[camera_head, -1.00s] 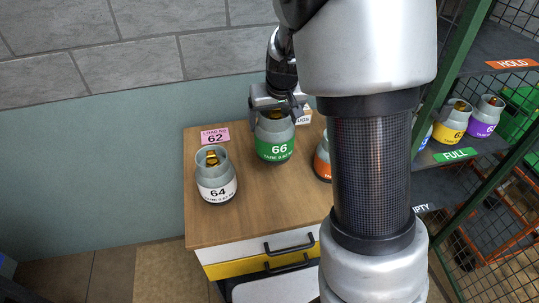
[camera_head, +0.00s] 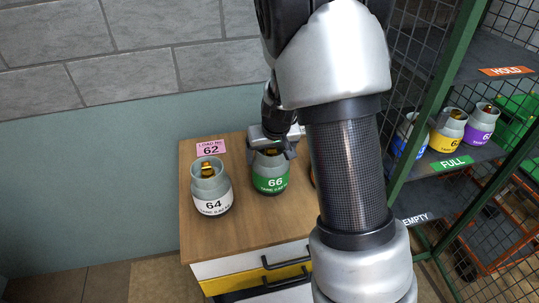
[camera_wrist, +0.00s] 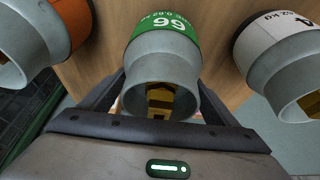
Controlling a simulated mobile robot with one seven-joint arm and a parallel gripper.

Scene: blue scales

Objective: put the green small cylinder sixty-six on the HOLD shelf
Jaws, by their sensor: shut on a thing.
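The green-banded small cylinder 66 (camera_head: 271,180) stands upright over the wooden cabinet top, grey with a brass valve. In the wrist view the same cylinder (camera_wrist: 165,55) sits between the jaws, its collar nearest the camera. My gripper (camera_head: 272,148) is shut on its top from above. I cannot tell whether its base touches the wood. The HOLD shelf (camera_head: 490,50) is the upper rack level at the right, with an orange HOLD label (camera_head: 508,71). The part of the shelf in view looks bare.
White-banded cylinder 64 (camera_head: 211,190) stands left of 66. An orange-banded cylinder (camera_wrist: 35,40) stands on its other side, mostly hidden by my arm in the head view. Blue, yellow (camera_head: 448,130) and purple (camera_head: 482,124) cylinders fill the FULL shelf. A green post (camera_head: 436,100) edges the rack.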

